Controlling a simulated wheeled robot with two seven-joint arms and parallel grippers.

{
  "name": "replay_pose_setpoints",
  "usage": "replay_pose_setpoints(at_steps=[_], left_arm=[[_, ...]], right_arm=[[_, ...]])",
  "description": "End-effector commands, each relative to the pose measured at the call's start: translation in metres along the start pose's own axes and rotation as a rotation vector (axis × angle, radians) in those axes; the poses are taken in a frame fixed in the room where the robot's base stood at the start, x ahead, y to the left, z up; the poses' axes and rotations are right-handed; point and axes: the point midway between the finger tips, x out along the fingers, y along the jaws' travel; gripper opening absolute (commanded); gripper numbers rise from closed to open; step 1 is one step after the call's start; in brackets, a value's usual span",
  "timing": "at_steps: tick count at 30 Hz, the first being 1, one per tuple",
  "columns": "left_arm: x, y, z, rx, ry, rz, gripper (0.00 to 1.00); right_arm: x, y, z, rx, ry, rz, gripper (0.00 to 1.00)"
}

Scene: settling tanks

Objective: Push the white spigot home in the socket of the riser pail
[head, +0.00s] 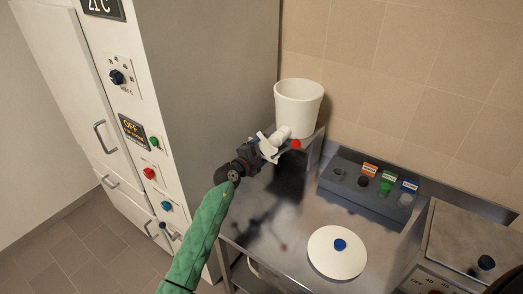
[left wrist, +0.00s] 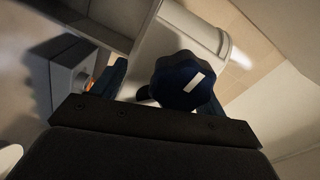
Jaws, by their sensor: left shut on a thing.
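The white riser pail (head: 298,103) stands upright on a raised grey ledge at the back of the steel bench. It also shows in the left wrist view (left wrist: 180,38). My left gripper (head: 262,149) is shut on the white spigot (head: 281,133), whose pale barrel points at the pail's lower side. A dark blue knob with a white bar (left wrist: 185,82) shows between my fingers in the left wrist view. The socket is hidden, so I cannot tell how far the spigot is in it. My right gripper is not in view.
A white disc with a blue knob (head: 337,264) lies on the bench. A grey block (head: 350,190) with colored labels and knobs stands behind it. A tall cabinet (head: 215,90) stands close on the left. A red dot (head: 296,144) shows below the pail.

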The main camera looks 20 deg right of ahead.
Motion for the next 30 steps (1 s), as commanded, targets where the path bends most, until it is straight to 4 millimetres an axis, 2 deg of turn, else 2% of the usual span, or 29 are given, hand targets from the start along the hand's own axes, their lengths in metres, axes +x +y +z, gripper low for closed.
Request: replay_pose_setpoints(at_steps=[23,24,27,28,30], left_arm=[[0.013,-0.002,0.000,0.001,0.000,-0.002,0.37],[0.013,-0.002,0.000,0.001,0.000,-0.001,0.75],[0.013,-0.002,0.000,0.001,0.000,-0.001,0.95],[0.013,-0.001,0.000,0.001,0.000,-0.001,0.99],[0.013,-0.001,0.000,0.001,0.000,-0.001,0.99]], right_arm=[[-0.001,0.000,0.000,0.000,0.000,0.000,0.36],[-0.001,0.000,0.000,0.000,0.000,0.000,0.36],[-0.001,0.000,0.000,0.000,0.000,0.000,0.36],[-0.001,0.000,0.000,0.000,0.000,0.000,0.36],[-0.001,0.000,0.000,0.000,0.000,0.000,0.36]])
